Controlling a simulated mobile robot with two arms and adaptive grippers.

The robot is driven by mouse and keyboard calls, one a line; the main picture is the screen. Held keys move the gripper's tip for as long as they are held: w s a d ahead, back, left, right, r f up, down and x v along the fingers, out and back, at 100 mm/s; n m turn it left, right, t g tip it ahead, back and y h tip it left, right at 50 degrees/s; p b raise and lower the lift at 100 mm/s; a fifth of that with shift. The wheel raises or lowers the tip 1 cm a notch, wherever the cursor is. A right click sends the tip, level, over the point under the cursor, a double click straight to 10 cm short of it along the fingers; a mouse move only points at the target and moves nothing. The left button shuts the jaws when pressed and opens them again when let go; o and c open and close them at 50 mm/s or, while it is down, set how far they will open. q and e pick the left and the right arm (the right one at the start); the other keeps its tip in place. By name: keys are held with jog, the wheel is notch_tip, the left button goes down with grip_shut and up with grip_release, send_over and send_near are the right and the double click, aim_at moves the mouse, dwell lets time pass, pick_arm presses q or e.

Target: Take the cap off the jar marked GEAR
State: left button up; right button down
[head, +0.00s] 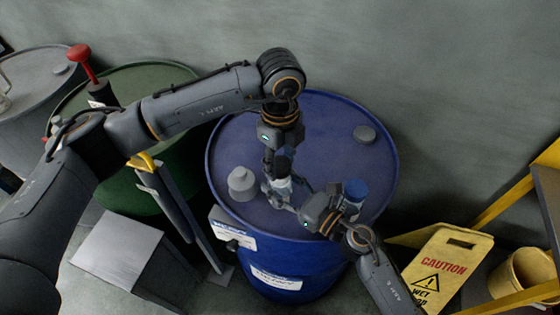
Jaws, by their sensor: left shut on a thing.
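My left gripper (279,187) reaches down over the blue drum (232,150) and is shut on a small pale grey thing. The fingers cover most of it, so I cannot tell whether it is a jar or its cap. My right gripper (298,208) comes in from the lower right and points left, close to the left fingertips. Its fingers are too small and overlapped to read as open or shut. A grey jar-like container (242,186) stands on the drum's left side. No GEAR marking is legible.
A dark bung (364,134) sits on the drum's top at the back right. A green drum (150,75) and a grey drum (35,75) stand at the left. A yellow caution sign (445,268) and yellow bucket (525,274) are at the lower right. The drum top's back is clear.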

aim_at(280, 164)
pick_arm(q)
jog(key=shift+r, duration=0.1)
jog(key=shift+r, duration=1.95)
pick_arm(e)
jog(key=shift+c, duration=2.3)
grip_release()
jog(key=shift+d, duration=0.1)
